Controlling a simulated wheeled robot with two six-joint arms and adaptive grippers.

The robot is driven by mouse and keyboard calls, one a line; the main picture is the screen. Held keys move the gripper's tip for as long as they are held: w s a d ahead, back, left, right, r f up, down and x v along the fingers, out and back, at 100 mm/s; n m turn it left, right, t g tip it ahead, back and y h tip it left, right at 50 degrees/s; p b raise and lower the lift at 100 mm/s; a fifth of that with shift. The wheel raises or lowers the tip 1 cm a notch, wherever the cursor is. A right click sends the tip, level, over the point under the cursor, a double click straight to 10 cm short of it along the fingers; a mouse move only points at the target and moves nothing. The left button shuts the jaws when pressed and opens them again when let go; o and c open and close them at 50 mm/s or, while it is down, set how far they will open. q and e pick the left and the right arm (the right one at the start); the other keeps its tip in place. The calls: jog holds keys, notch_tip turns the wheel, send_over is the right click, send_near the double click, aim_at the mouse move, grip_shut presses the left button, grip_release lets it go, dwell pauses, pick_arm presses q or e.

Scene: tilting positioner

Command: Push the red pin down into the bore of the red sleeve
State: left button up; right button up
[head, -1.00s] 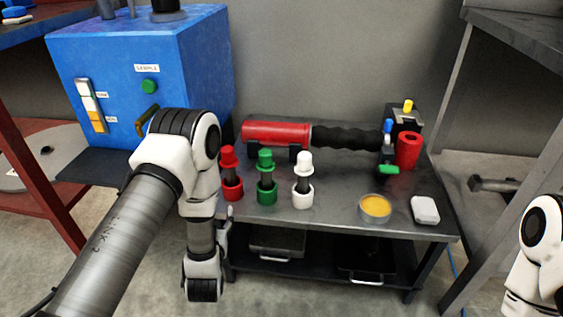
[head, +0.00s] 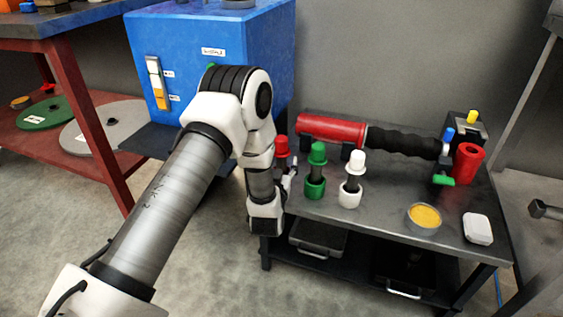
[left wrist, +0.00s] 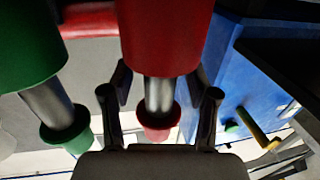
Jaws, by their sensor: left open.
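The red pin (head: 281,146) stands upright at the left end of a row on the metal table. Its cap and grey shaft also show in the left wrist view (left wrist: 160,125), which appears upside down. A length of shaft is bare between the cap and the red sleeve (left wrist: 165,35). In the head view my arm hides most of that sleeve. My left gripper (left wrist: 159,90) is open, with a finger on either side of the pin's shaft and gaps between; it also shows in the head view (head: 290,178). My right gripper is out of view.
Close beside stand a green pin and sleeve (head: 315,188) and a white pair (head: 350,196). A red cylinder with a black grip (head: 332,129) lies behind. A blue cabinet (head: 225,60) stands at left. A yellow-filled dish (head: 424,217) and white box (head: 478,229) are at right.

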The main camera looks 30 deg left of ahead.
pick_arm(q)
grip_shut()
